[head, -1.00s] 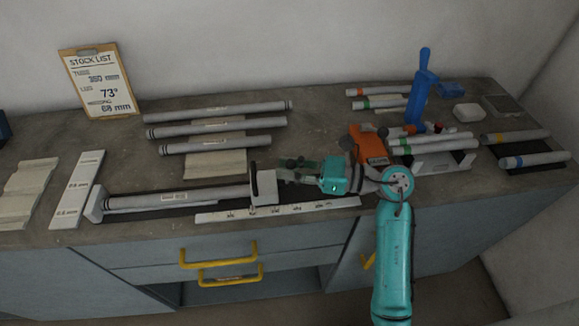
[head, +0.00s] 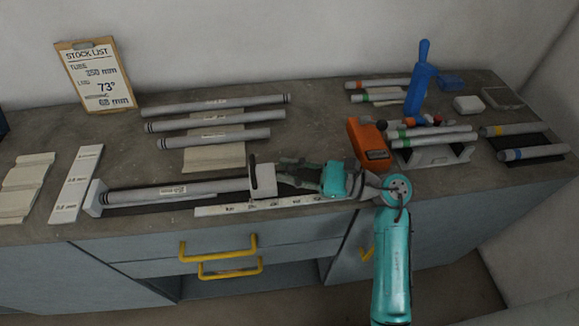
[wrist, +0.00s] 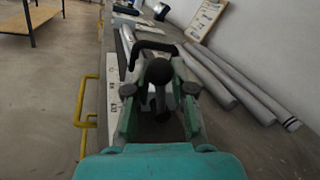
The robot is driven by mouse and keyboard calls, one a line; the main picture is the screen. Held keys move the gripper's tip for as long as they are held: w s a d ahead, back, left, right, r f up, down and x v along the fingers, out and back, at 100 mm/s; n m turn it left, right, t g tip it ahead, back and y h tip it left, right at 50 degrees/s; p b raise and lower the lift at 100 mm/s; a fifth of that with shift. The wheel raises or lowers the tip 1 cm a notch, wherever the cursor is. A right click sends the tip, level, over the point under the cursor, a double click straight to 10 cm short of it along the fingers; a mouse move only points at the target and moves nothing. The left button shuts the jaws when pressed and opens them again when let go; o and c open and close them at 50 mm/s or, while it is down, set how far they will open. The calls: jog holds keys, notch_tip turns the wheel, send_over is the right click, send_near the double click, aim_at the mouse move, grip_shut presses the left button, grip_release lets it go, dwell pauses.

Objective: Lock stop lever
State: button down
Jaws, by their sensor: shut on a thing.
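The stop (head: 263,180) is a grey block on the long jig rail, against the right end of a grey tube (head: 175,191). It has a black loop-shaped part (head: 253,172), which also shows upright in the wrist view (wrist: 155,46). A dark round knob, seemingly the stop lever's end (wrist: 158,72), lies between the fingers of my gripper (wrist: 158,95). My gripper is shut on it, fingers spread by its width. In the head view my gripper (head: 285,170) reaches left along the rail and hides the lever there.
A white ruler strip (head: 280,206) lies along the front edge. Several grey tubes (head: 215,121) lie behind the jig. An orange device (head: 369,145), a blue upright tool (head: 420,80) and a tube rack (head: 433,156) stand at the right.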

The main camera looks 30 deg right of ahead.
jog(key=c, duration=1.2)
grip_release()
jog(key=v, duration=1.2)
